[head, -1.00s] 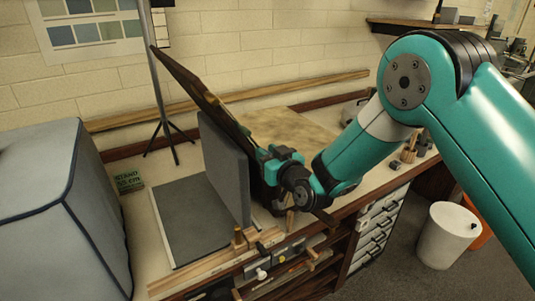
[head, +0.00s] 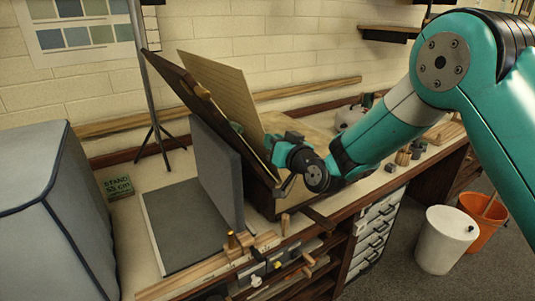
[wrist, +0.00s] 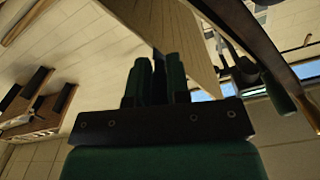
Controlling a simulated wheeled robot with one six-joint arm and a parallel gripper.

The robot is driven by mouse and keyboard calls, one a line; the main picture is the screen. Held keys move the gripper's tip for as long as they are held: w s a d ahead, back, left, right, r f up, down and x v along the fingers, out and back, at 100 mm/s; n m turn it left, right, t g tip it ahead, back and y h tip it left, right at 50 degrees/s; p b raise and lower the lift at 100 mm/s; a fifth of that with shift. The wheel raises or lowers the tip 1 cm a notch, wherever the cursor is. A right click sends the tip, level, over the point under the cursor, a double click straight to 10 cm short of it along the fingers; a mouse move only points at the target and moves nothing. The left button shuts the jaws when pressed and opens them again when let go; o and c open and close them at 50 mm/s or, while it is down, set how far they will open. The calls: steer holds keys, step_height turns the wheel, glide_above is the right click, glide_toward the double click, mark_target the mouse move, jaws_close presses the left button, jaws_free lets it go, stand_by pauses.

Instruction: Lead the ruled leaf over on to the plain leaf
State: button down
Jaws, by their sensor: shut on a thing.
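The ruled leaf (head: 222,88) is a tan panel with faint lines, standing tilted up from the bench. My gripper (head: 274,146) is shut on its near right edge. In the wrist view, the ruled leaf (wrist: 172,32) runs up from between the teal fingers (wrist: 158,72). A dark leaf (head: 183,82) with a wooden strip leans just left of it, behind an upright grey slab (head: 216,165). The two leaves are apart at the top. I cannot tell for sure which surface is the plain leaf. My gripper hides part of the leaf's lower edge.
A flat grey slab (head: 183,226) lies on the bench at the foot of the upright one. A large grey-blue box (head: 40,225) is at left, with a tripod stand (head: 155,125) behind. A white bin (head: 446,240) and orange bucket (head: 484,220) stand on the floor at right.

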steer(key=shift+w+d+r+m+b, duration=0.15)
steer(key=shift+w+d+m+b, duration=0.2)
steer(key=shift+d, duration=0.15)
steer(key=shift+w+d+r+m+b, duration=0.15)
steer(key=shift+w+d+m+b, duration=0.05)
steer(key=shift+w+d+m, duration=0.2)
steer(key=shift+s, duration=0.1)
steer(key=c, duration=1.1)
jaws_free()
steer(key=b+v, duration=0.9)
steer(key=v, duration=0.8)
steer(key=shift+s+d, duration=0.2)
